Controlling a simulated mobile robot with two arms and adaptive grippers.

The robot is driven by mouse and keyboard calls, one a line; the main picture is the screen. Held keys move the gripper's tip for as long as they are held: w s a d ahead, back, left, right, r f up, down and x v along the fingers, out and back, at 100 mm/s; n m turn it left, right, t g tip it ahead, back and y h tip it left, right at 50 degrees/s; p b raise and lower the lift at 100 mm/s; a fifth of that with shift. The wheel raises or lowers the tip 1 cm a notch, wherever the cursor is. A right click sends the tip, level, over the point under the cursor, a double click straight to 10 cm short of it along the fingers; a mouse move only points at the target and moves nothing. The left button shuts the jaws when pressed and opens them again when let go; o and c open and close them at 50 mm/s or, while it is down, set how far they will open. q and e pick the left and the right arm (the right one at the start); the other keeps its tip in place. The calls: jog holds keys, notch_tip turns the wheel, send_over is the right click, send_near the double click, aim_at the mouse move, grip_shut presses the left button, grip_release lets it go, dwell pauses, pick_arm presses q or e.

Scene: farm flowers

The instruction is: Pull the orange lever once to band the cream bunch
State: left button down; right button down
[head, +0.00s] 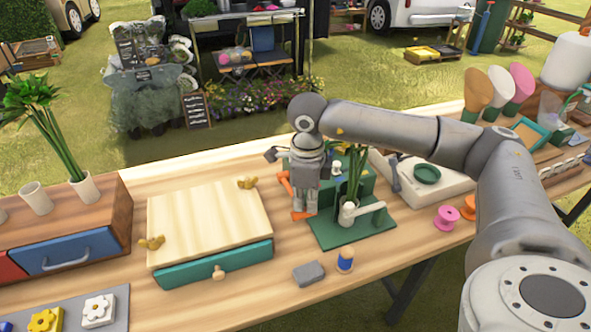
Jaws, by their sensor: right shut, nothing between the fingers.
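A green banding stand (352,232) is on the wooden table, right of centre. Orange parts, which look like the orange lever (286,183), show at the stand's left side and again just below my gripper; the middle is hidden behind it. My right gripper (304,206) points down there, shut with nothing held. I cannot tell whether it touches the lever. A bunch of green stems (355,178) stands upright at the white parts of the stand. My arm covers its top, so no cream blooms show. My left gripper is not in view.
A wooden board on a teal drawer (215,267) lies left of the stand. A grey block (308,273) and a blue-and-orange spool (345,259) sit in front. A pink spool (446,216) is to the right. The front table strip is mostly clear.

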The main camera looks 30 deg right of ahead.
jog(key=shift+f, duration=0.15)
notch_tip(320, 180, down, 3)
jog(key=shift+s+r+b, duration=0.15)
jog(key=shift+r+b, duration=0.05)
jog(key=shift+b, duration=1)
jog(key=shift+r, duration=0.1)
notch_tip(320, 180, up, 15)
jog(key=s+p, duration=0.2)
jog(key=p, duration=0.7)
jog(key=shift+a+p, duration=0.25)
jog(key=shift+p, duration=0.05)
jog(key=shift+w, duration=0.1)
